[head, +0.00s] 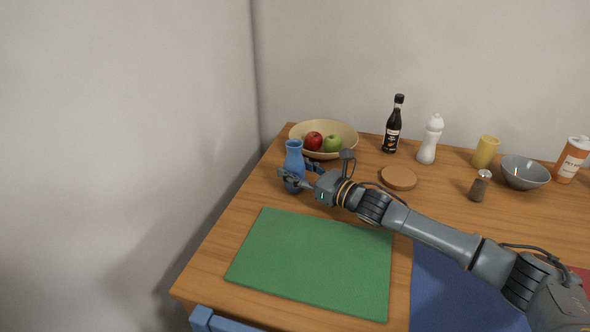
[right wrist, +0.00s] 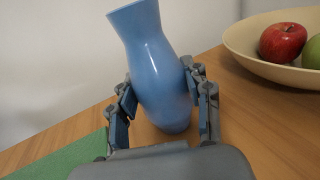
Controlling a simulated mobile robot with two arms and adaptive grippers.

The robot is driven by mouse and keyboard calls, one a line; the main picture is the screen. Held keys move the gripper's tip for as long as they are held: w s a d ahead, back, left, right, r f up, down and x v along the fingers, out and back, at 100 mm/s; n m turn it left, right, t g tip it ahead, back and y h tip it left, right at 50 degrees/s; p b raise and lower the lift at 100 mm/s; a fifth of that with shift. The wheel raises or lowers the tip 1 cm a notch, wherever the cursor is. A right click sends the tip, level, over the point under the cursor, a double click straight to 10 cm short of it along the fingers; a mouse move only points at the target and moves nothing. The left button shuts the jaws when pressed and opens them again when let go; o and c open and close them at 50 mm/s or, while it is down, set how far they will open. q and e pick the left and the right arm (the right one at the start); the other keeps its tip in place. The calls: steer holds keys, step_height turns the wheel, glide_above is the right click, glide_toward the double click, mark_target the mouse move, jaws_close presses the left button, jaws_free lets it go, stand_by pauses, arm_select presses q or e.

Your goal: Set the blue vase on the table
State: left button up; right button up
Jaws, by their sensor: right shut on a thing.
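The blue vase (head: 294,156) is upright at the far left part of the wooden table (head: 240,205), in front of the fruit bowl. My right gripper (head: 295,178) has its fingers on both sides of the vase's body and is shut on it. In the right wrist view the vase (right wrist: 158,65) stands between the two fingers (right wrist: 165,100), its base close to the wood. I cannot tell whether the base touches the table. My left gripper is not in view.
A beige bowl (head: 351,139) with a red apple (head: 313,140) and a green apple (head: 333,144) is just behind the vase. A green mat (head: 310,262) lies in front. A dark bottle (head: 393,128), white bottle (head: 430,142) and brown round board (head: 398,178) stand or lie farther right.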

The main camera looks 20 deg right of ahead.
mark_target(303, 174)
steer(key=o, duration=0.8)
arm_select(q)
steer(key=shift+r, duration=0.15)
arm_select(e)
steer(key=o, duration=0.5)
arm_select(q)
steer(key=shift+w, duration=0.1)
arm_select(e)
steer(key=shift+r, duration=0.1)
steer(key=v, duration=0.6)
steer(key=shift+s+d, duration=0.1)
steer(key=v, duration=0.5)
steer(key=shift+s+d, duration=0.15)
steer(key=shift+s, duration=0.1)
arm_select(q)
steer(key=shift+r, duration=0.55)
